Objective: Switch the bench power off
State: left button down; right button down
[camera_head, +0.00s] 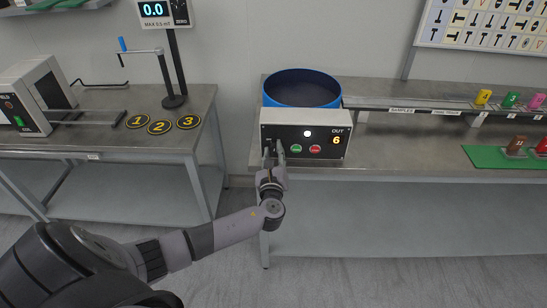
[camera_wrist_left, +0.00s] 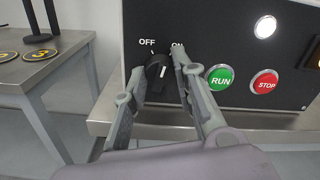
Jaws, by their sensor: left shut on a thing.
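The control box (camera_head: 305,137) stands on the right bench, with an OUT display showing 6 and a lit white lamp. The wrist view shows its black rotary knob (camera_wrist_left: 156,69) with a white mark, between the labels OFF on the left and ON on the right. The mark is near upright; I cannot tell its exact setting. My left gripper (camera_head: 273,151) is at the left of the box front. In the wrist view the left gripper (camera_wrist_left: 157,63) has its fingers on either side of the knob, shut on it. My right gripper is not in view.
A green RUN button (camera_wrist_left: 220,77) and a red STOP button (camera_wrist_left: 265,82) sit close right of the fingers. A blue round bowl (camera_head: 302,88) stands behind the box. A left bench (camera_head: 110,140) holds a gauge stand and numbered discs. A gap separates the benches.

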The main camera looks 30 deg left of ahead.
pick_arm(q)
jog(key=n+b, duration=0.2)
jog(key=n, duration=0.1)
jog(key=n+b, duration=0.1)
jog(key=shift+f+n, duration=0.25)
jog(key=shift+n, duration=0.05)
jog(key=shift+r+n+b, duration=0.2)
jog(key=shift+n+b, duration=1.35)
jog(key=shift+n, duration=0.25)
jog(key=c, duration=1.3)
grip_release()
